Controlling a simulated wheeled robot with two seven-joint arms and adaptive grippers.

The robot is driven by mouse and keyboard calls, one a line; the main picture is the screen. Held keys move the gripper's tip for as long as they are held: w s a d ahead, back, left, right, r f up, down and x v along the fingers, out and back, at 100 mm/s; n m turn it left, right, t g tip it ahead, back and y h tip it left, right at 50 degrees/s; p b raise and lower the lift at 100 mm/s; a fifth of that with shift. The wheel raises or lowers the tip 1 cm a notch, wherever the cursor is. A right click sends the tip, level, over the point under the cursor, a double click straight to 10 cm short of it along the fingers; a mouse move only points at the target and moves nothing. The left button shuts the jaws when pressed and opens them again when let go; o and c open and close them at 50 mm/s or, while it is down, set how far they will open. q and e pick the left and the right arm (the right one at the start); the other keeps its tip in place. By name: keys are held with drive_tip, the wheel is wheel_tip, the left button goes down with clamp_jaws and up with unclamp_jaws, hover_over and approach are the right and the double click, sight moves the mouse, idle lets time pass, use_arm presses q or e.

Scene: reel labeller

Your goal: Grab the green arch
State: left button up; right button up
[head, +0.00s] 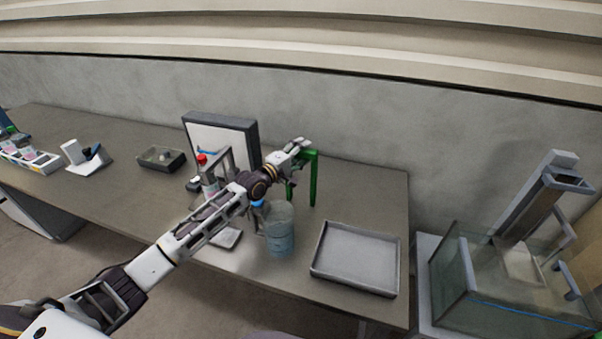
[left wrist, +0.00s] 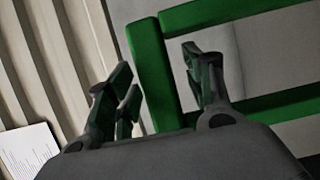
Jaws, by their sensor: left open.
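The green arch (head: 314,178) stands upright on the table in front of the grey panel's right side. Part of it is hidden behind my left arm and gripper. In the left wrist view the green arch (left wrist: 151,70) shows large, with an upright post and crossbars. My left gripper (head: 301,144) is at the top of the arch. Its two fingers (left wrist: 160,95) are open, and the post appears between them in the wrist view. I cannot tell whether either finger touches it. My right gripper is not in view.
A glass jar (head: 280,240) stands below my left arm. A grey tray (head: 352,288) lies at the table's right front. A panel (head: 252,145) stands behind the arm, with a red-topped item (head: 202,159) nearby. A glass tank (head: 480,285) is at far right.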

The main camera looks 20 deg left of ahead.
use_arm(q)
drive_tip(key=shift+c, duration=0.4)
clamp_jaws()
drive_tip(key=shift+r, duration=0.1)
drive_tip(key=shift+r+b, duration=0.3)
drive_tip(key=shift+r, duration=4.65)
